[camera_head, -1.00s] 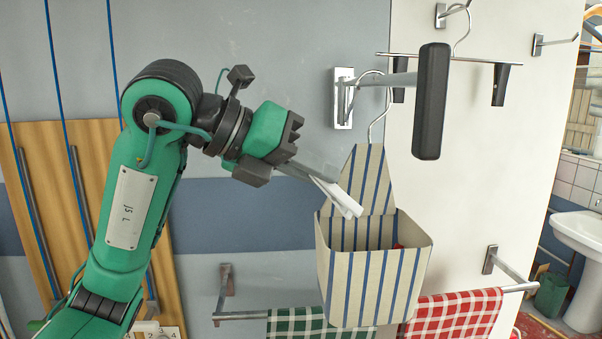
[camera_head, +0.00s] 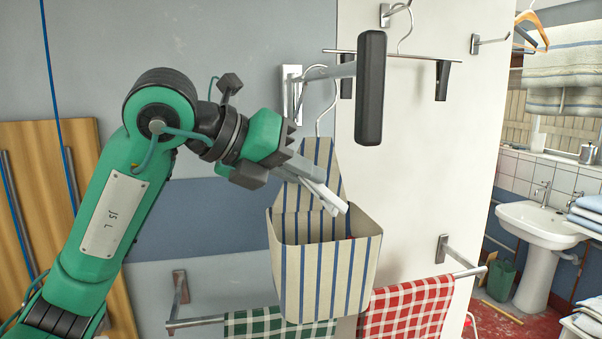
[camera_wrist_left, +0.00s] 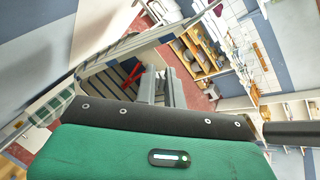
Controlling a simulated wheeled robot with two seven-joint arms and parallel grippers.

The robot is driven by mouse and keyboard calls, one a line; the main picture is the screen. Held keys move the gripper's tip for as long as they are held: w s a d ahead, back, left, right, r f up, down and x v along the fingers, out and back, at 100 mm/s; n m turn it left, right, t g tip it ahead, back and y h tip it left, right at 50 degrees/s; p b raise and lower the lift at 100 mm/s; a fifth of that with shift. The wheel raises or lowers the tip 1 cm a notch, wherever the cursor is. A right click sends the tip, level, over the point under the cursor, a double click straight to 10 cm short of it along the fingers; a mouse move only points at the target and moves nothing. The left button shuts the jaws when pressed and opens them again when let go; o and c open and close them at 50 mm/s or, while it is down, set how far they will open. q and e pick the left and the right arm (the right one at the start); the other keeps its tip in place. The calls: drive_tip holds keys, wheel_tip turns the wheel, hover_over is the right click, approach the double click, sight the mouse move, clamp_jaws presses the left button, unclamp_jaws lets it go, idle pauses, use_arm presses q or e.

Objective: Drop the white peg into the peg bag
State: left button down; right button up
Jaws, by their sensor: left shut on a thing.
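The peg bag (camera_head: 325,278) is cream with blue stripes and hangs from a wire hook on the wall, its mouth open at the top. My left gripper (camera_head: 336,207) reaches in from the left, its fingers tilted down over the bag's mouth. It is shut on a small pale thing (camera_head: 322,194), which seems to be the white peg, mostly hidden between the pale fingers. In the left wrist view, the finger ends lie beside the bag's mouth, and a red peg (camera_wrist_left: 132,78) shows inside the striped bag. My right gripper is not in view.
A metal arm with a dark end block (camera_head: 371,90) sticks out above the bag. A clip hanger (camera_head: 400,55) hangs behind it. Below, a rail carries a green checked cloth (camera_head: 252,322) and a red checked cloth (camera_head: 408,308). A washbasin (camera_head: 540,222) stands far right.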

use_arm(q)
drive_tip(key=shift+d, duration=0.1)
drive_tip(key=c, duration=0.9)
unclamp_jaws()
drive_tip(key=s+a, duration=0.1)
drive_tip(key=a, duration=0.1)
drive_tip(key=s+a+r+b, duration=0.1)
drive_tip(key=a, duration=0.1)
drive_tip(key=s+a, duration=0.2)
drive_tip(key=shift+s+a+r, duration=0.1)
drive_tip(key=shift+a+r, duration=0.2)
drive_tip(key=shift+a, duration=0.1)
idle(0.8)
